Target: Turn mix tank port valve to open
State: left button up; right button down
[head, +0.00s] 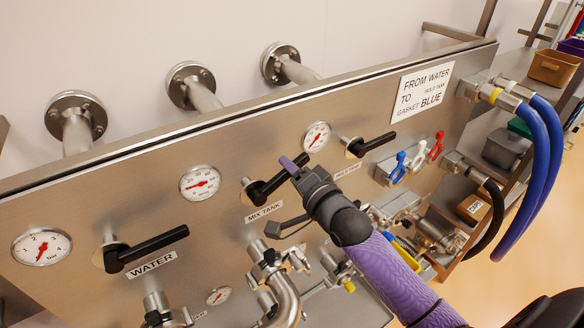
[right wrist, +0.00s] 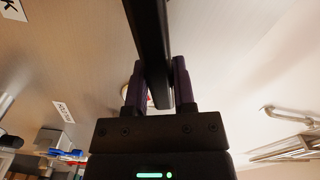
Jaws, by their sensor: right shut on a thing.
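The mix tank valve has a black lever handle (head: 262,191) on the steel panel, just above the MIX TANK label (head: 264,212). The handle slants up to the right from its pivot. My right gripper (head: 292,166) is at the handle's outer end, and its fingers are shut on it. In the right wrist view the black handle (right wrist: 150,45) runs between the two purple-sided fingers of my right gripper (right wrist: 155,85). The tip of the handle is partly hidden by the gripper in the head view. My left gripper is in neither view.
The WATER valve handle (head: 150,248) is at the left, and another black handle (head: 372,144) is at the right. Round gauges (head: 200,183) sit between them. Pipes (head: 284,295) stick out below. Blue hoses (head: 540,150) hang at the right. A label plate (head: 422,92) is at upper right.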

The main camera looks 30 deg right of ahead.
jog(key=r+n+p, duration=0.1)
jog(key=a+r+n+p, duration=0.1)
jog(key=n+p, duration=0.1)
jog(key=shift+a+r, duration=0.15)
jog(key=shift+r, duration=0.05)
jog(key=shift+a+r+n+p, duration=0.15)
jog(key=shift+a+n+p, duration=0.1)
jog(key=shift+n+p, duration=0.25)
jog(key=shift+n, duration=0.3)
jog(key=shift+s+a+r+n, duration=0.1)
jog(key=shift+a+r+n, duration=0.1)
jog(key=shift+n, duration=0.1)
jog(key=a+n+p, duration=0.1)
jog(key=a+r+n+p, duration=0.1)
jog(key=n+p, duration=0.1)
jog(key=shift+s+a+r+n, duration=0.1)
jog(key=shift+a+r+n, duration=0.1)
jog(key=shift+n, duration=0.1)
jog(key=shift+a+n, duration=0.1)
jog(key=shift+n, duration=0.2)
